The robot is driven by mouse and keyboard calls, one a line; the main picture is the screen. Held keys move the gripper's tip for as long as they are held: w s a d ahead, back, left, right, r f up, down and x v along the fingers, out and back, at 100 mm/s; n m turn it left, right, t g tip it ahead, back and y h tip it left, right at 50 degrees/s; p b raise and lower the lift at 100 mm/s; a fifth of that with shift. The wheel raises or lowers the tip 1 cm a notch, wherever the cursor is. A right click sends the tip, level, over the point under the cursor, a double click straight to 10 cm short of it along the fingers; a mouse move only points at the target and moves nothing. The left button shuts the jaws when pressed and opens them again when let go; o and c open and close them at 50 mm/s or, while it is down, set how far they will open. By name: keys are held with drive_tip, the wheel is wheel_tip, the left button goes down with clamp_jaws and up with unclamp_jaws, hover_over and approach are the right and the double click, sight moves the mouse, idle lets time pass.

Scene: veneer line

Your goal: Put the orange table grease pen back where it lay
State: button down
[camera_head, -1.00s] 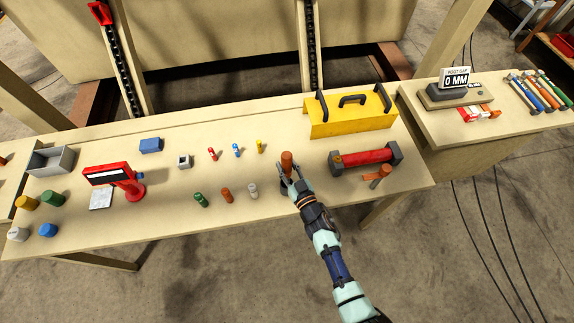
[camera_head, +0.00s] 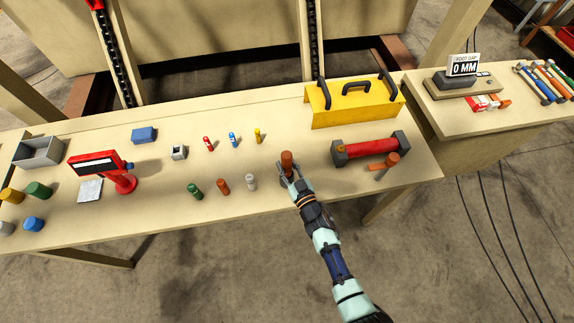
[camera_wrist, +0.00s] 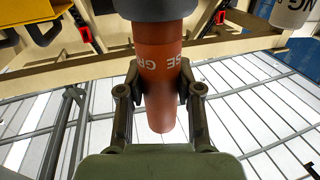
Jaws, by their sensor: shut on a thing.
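The orange table grease pen (camera_head: 287,160) is upright between the fingers of my gripper (camera_head: 292,181), over the front part of the bench. In the wrist view the pen (camera_wrist: 161,75) has a dark band at the top and pale lettering, partly turned away. My gripper (camera_wrist: 160,95) is shut on its orange body. I cannot tell whether the pen touches the bench. To its left stand a white pen (camera_head: 251,182), a similar orange pen (camera_head: 223,187) and a green pen (camera_head: 194,190).
A yellow toolbox (camera_head: 352,105) and a red tool with grey ends (camera_head: 370,148) are to the right, with an orange-handled item (camera_head: 384,166). Small red, blue and yellow markers (camera_head: 257,136) stand behind. A red stand (camera_head: 122,176) is at left. Bench between white pen and gripper is clear.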

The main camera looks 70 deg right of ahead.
drive_tip(key=c, duration=0.7)
unclamp_jaws()
drive_tip(key=v, duration=1.2)
drive_tip(key=shift+w+r, duration=0.1)
